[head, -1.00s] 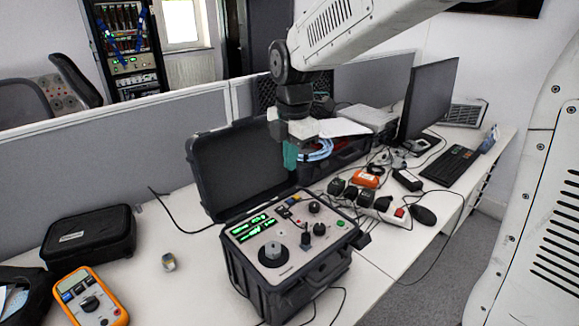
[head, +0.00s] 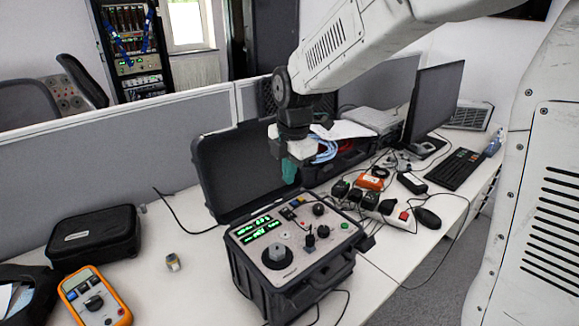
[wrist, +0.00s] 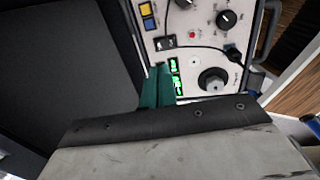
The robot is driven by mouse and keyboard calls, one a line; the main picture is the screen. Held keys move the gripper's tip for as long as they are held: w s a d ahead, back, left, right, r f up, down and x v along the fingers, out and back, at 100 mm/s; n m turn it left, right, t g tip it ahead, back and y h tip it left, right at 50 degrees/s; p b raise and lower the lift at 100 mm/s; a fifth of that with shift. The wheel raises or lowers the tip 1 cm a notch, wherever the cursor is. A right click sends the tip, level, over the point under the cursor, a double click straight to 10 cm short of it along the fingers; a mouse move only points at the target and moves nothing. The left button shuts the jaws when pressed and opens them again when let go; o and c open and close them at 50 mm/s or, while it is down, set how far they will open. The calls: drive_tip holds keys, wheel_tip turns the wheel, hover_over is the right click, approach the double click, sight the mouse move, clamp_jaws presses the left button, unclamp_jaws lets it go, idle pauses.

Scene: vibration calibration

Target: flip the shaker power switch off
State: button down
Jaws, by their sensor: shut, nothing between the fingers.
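The shaker unit (head: 300,300) is a black case with its lid open and a light control panel on top. The panel has green lit displays (head: 262,232), a large grey knob (head: 276,255) and black knobs. A small black fitting (wrist: 165,42) sits between the displays and the yellow and blue buttons in the wrist view; I cannot tell whether it is the power switch or which way it is set. My gripper (head: 289,172) is shut and empty, its green fingers pointing down above the panel's back edge. In the wrist view the fingertips (wrist: 161,70) overlap the panel beside the displays.
The open lid (head: 240,165) stands behind the panel, close to my gripper. A power strip (head: 385,212) with plugs and cables lies to the right. An orange multimeter (head: 92,297) and black pouch (head: 93,236) lie left. The desk front left is mostly clear.

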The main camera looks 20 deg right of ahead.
sight(284, 210)
drive_tip(key=f, duration=0.6)
drive_tip(key=w+f, duration=0.1)
drive_tip(key=f, duration=0.2)
drive_tip(key=shift+a+f, duration=0.2)
drive_tip(key=shift+f, duration=0.05)
drive_tip(key=shift+a, duration=0.15)
